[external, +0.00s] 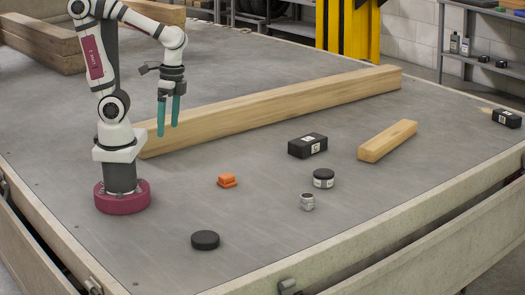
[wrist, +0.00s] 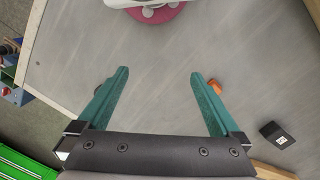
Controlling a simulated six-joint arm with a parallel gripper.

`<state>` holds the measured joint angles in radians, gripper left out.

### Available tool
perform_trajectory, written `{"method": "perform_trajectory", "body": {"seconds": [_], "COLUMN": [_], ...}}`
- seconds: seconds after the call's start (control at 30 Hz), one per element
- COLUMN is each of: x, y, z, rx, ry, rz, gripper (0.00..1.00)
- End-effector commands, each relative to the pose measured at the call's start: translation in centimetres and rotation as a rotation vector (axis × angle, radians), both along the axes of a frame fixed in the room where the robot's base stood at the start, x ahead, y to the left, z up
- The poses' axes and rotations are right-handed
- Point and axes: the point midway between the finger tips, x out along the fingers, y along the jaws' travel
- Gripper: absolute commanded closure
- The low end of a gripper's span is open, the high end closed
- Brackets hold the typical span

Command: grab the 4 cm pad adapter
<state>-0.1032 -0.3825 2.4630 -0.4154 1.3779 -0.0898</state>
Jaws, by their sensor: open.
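No part shows a readable name, so I cannot tell for certain which one is the 4 cm pad adapter. The small round parts are a flat black disc (external: 205,240) near the front, a black round jar-like part (external: 323,178) with a pale label, and a small silver-grey fitting (external: 307,201). A small orange stepped block (external: 227,181) lies left of them, partly hidden behind a finger in the wrist view (wrist: 214,86). My gripper (external: 168,131) is open and empty above the deck, fingers pointing down, away from these parts. Its green fingers are spread in the wrist view (wrist: 160,74).
A long wooden beam (external: 275,108) lies behind the loose parts. A black box (external: 307,145) and a short wood block (external: 387,141) lie right of centre. Another black box (external: 506,118) is far right. A raised rail (external: 400,226) edges the grey deck. Front-centre deck is mostly clear.

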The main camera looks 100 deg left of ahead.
Motion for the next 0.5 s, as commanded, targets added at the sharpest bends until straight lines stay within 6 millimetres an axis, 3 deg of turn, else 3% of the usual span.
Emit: {"method": "perform_trajectory", "body": {"seconds": [0.07, 0.1, 0.17, 0.2, 0.27, 0.3, 0.4, 0.5], "x": [3.9, 6.9, 11.9, 15.4, 20.2, 22.8, 26.4, 27.2], "y": [-1.4, -1.7, -0.9, 0.7, 4.5, 7.7, 15.9, 21.6], "z": [-0.6, -1.0, -1.9, -2.7, -4.5, -5.9, -9.6, -12.4], "rx": [-0.182, -0.293, -0.463, -0.58, -0.761, -0.877, -1.141, -1.325], "ry": [0.082, 0.125, 0.192, 0.24, 0.31, 0.354, 0.445, 0.501], "rz": [0.361, 0.584, 0.931, 1.167, 1.509, 1.72, 2.134, 2.374], "gripper": [0.0, 0.0, 0.0, 0.0, 0.0, 0.0, 0.0, 0.0]}}
